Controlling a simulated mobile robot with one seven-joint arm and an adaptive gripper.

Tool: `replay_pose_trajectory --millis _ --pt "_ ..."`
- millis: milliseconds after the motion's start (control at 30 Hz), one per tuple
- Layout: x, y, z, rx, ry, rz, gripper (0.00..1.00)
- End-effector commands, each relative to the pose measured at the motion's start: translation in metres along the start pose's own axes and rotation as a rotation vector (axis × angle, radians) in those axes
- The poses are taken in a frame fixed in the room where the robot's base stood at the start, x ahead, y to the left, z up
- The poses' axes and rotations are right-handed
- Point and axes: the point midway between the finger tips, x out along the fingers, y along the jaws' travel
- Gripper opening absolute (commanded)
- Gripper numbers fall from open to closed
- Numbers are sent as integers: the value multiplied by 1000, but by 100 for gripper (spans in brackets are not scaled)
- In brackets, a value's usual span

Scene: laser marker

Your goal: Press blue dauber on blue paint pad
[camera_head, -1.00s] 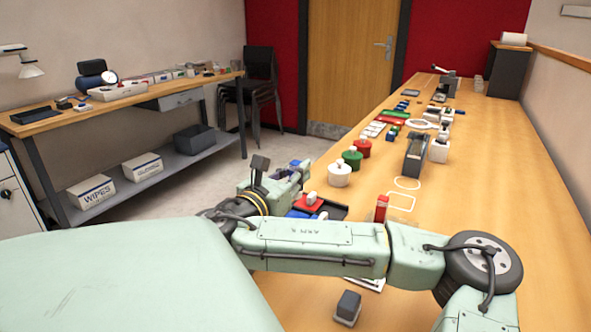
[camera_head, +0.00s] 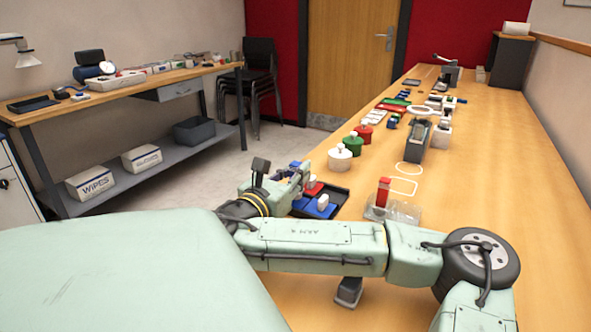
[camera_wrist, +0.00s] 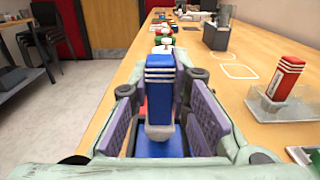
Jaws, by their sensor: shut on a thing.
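The blue dauber (camera_wrist: 161,85) stands between the purple pads of my gripper (camera_wrist: 162,115) in the wrist view, its pale tip at the lower end. My gripper is shut on it. A blue surface (camera_wrist: 160,147) shows just below the tip; I cannot tell whether they touch. In the head view my gripper (camera_head: 301,173) is beside a black tray (camera_head: 338,193). The tray carries a blue pad piece (camera_head: 313,208) with a white knob and a red one (camera_head: 312,190) behind it. My arm hides part of the tray.
A red dauber (camera_head: 383,190) stands in a clear holder (camera_head: 402,211) right of the tray. White, green and red pots (camera_head: 340,158) stand behind the tray. A dark stamp-like block (camera_head: 349,290) is near the front. The bench's right side (camera_head: 500,180) is clear.

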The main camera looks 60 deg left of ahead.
Motion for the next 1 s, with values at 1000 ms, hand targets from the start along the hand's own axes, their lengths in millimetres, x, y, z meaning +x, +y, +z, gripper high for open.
replay_pose_trajectory --millis 1000 --pt "0 0 -10 0 0 0 0"
